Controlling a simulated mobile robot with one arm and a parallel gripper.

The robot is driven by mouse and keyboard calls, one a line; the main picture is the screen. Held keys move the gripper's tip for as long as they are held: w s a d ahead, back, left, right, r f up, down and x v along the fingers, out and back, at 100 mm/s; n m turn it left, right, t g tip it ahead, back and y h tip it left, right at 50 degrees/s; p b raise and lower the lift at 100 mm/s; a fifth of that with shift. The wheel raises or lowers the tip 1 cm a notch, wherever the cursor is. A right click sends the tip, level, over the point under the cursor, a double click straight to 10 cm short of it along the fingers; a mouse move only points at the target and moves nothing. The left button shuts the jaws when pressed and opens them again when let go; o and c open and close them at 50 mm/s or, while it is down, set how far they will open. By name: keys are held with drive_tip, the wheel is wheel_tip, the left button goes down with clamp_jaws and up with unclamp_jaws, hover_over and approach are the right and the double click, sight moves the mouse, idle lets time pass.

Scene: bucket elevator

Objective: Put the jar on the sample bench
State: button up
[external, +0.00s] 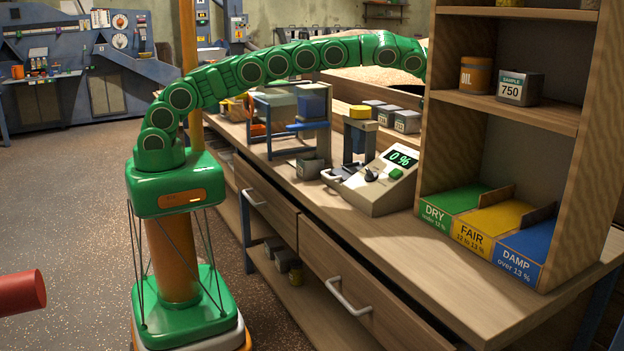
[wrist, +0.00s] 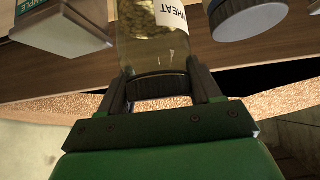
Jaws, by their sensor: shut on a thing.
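The jar (wrist: 150,45) is clear glass with pale grain inside and a white label reading WHEAT, upside down in the wrist view. My gripper (wrist: 160,82) is shut on it around its dark ribbed lid. In the external view my arm reaches behind the wooden shelf unit, so my gripper and the jar are hidden there. The sample bench (external: 430,260) is a long wooden bench with drawers. On it stand a moisture meter reading 0 % (external: 382,178) and green, yellow and blue bins marked DRY, FAIR and DAMP (external: 525,255).
The shelf unit (external: 575,130) rises from the bench. Bare bench top lies in front of the bins.

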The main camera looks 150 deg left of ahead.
drive_tip(key=shift+w+a+f, duration=0.2)
drive_tip(key=shift+a+f, duration=0.3)
drive_tip(key=shift+f, duration=0.1)
drive_tip(key=shift+w+a+f, duration=0.1)
drive_tip(key=shift+a+f, duration=0.1)
drive_tip(key=shift+f, duration=1.55)
drive_tip(key=shift+f, duration=0.1)
drive_tip(key=o, duration=1.3)
drive_tip(key=shift+d, duration=0.1)
